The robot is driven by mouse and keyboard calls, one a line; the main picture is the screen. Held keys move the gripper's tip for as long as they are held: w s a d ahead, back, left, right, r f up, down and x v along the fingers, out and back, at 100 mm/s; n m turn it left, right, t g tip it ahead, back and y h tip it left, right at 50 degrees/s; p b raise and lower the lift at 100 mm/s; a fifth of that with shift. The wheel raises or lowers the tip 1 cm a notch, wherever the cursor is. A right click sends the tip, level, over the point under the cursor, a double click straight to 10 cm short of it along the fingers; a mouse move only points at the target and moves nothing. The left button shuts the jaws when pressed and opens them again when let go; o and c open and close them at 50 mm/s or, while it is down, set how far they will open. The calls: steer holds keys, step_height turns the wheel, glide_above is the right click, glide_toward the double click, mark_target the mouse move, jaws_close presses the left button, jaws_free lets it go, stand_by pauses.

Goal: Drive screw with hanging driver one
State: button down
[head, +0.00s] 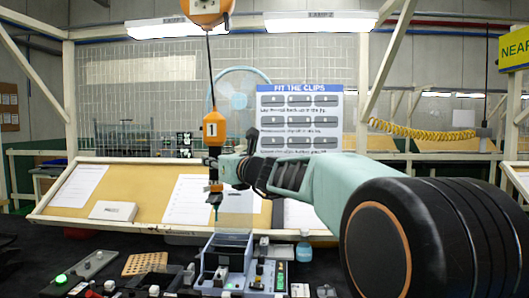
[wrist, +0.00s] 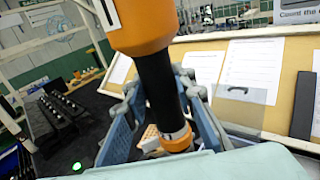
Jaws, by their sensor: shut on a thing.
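The hanging driver marked 1 (head: 211,130) is orange and black and hangs upright from a cable under an orange balancer (head: 207,10). My gripper (head: 214,172) reaches in from the right and is shut around the driver's dark body. In the wrist view the driver's black barrel (wrist: 158,85) stands between my gripper's fingers (wrist: 160,110), with the orange top above and an orange collar below. The driver's tip (head: 216,208) points down above the grey fixture (head: 225,262) on the bench, apart from it. I cannot make out a screw.
A tan perforated block (head: 145,263), a grey box with a green light (head: 62,279) and a small blue bottle (head: 304,246) stand on the dark bench. A slanted board (head: 140,180) with papers rises behind. The instruction sign (head: 300,117) hangs farther back.

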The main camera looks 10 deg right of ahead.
mark_target(218, 191)
step_height(218, 191, down, 16)
steer(key=b, duration=1.5)
steer(key=shift+f+b, duration=0.2)
steer(key=shift+b, duration=0.1)
steer(key=shift+f, duration=0.2)
steer(key=shift+r+p, duration=2.5)
steer(key=shift+r, duration=0.6)
steer(key=shift+r+p, duration=0.95)
steer(key=shift+r, duration=0.05)
steer(key=s+a+b, duration=0.3)
steer(key=a+b, duration=0.1)
steer(key=a, duration=0.8)
steer(key=s+a+b, duration=0.3)
steer(key=a, duration=0.8)
step_height(218, 191, down, 6)
steer(key=b, duration=0.6)
steer(key=shift+a+f, duration=0.2)
